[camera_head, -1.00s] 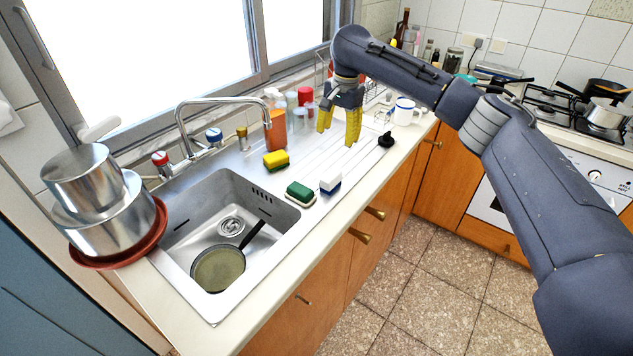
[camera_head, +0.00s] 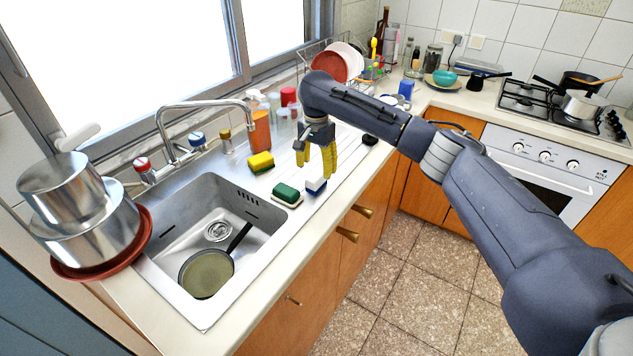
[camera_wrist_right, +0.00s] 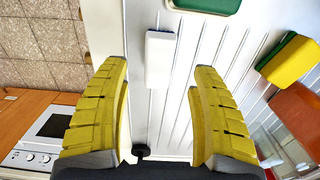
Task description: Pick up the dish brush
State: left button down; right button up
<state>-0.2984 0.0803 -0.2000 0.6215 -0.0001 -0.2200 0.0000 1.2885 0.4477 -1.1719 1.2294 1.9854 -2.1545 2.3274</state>
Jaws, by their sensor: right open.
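The dish brush appears to be the small block with a white top and a blue lower part (camera_head: 315,186), lying on the ribbed drainboard beside the green sponge. In the right wrist view its white top (camera_wrist_right: 160,52) lies between and just beyond the fingertips. My right gripper (camera_head: 315,168) is open and empty, pointing down above and slightly behind the brush, with yellow fingers on either side. It appears apart from the brush, though the exact height is hard to tell. My left gripper is not in view.
A green sponge (camera_head: 287,194) and a yellow sponge (camera_head: 261,162) lie near the brush. An orange bottle (camera_head: 261,130) stands behind. The sink (camera_head: 165,225) holds a pan (camera_head: 206,273). A small black item (camera_head: 370,140) lies to the right on the drainboard.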

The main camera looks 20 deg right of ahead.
aim_at(317, 175)
jog(key=shift+s+f, duration=0.1)
jog(key=shift+f, duration=3)
grip_shut()
notch_tip(317, 175, up, 20)
jog(key=c, duration=0.8)
grip_release()
jog(key=c, duration=0.5)
